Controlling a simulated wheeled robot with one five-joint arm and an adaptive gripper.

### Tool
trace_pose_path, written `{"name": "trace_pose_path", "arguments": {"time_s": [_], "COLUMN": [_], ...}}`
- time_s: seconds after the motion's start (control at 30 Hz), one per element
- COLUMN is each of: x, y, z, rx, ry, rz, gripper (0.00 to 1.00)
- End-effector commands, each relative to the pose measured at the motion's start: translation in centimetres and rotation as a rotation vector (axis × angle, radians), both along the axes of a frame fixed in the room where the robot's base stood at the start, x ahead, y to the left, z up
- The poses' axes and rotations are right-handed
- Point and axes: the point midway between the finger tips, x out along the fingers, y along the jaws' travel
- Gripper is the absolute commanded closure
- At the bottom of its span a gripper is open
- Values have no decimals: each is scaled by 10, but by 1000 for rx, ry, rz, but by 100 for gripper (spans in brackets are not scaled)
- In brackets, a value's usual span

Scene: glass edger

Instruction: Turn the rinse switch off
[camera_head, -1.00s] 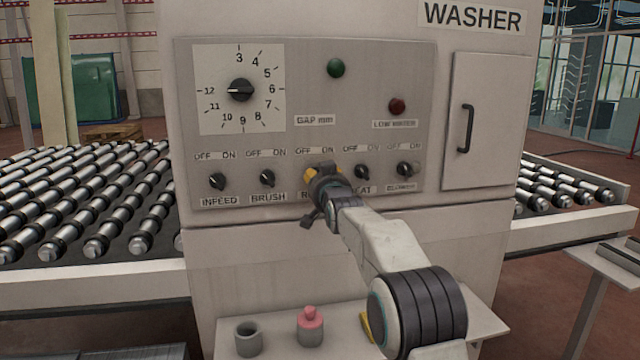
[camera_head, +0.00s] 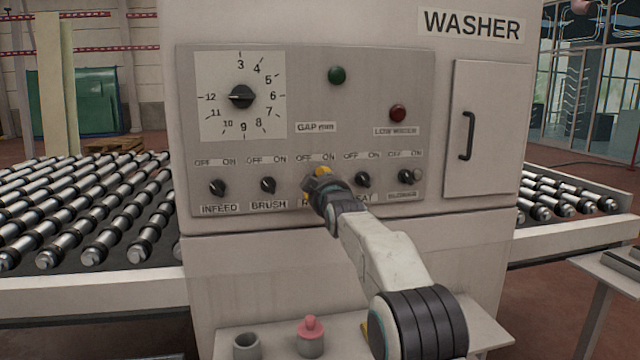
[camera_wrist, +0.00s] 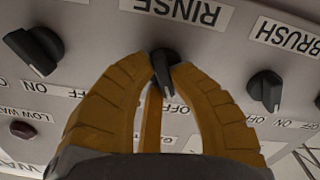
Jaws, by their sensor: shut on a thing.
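The rinse switch (camera_wrist: 165,72) is a small black pointer knob below the upside-down RINSE label (camera_wrist: 182,10) in the wrist view. My gripper (camera_wrist: 166,70) has orange fingers shut on the knob, one on each side. The knob's pointer end faces down and slightly right in that view. Its ON and OFF labels are partly covered by the fingers, so I cannot tell its setting surely. In the head view my gripper (camera_head: 318,181) is at the panel's middle switch and hides the knob, with OFF and ON printed above.
The brush knob (camera_head: 268,185) and another knob (camera_head: 363,180) stand close on either side. The infeed knob (camera_head: 218,187) and gap dial (camera_head: 241,96) are left. Green (camera_head: 337,75) and red (camera_head: 398,113) lamps sit above. A shelf below holds a pink-topped container (camera_head: 311,336) and grey cup (camera_head: 246,345).

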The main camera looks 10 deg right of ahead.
Motion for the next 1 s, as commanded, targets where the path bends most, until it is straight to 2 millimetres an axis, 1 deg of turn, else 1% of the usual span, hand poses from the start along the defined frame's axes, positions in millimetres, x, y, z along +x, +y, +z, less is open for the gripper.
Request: {"name": "trace_pose_path", "arguments": {"time_s": [0.03,0.33,0.9,0.93,1.0], "x": [0,-1,-1,-1,-1], "y": [1,2,2,2,2], "z": [4,5,6,6,6], "rx": [-27,-136,-163,-162,-162], "ry": [-10,-11,-13,-13,-12], "rz": [2,2,2,2,2], "gripper": [100,100,100,80,74]}}
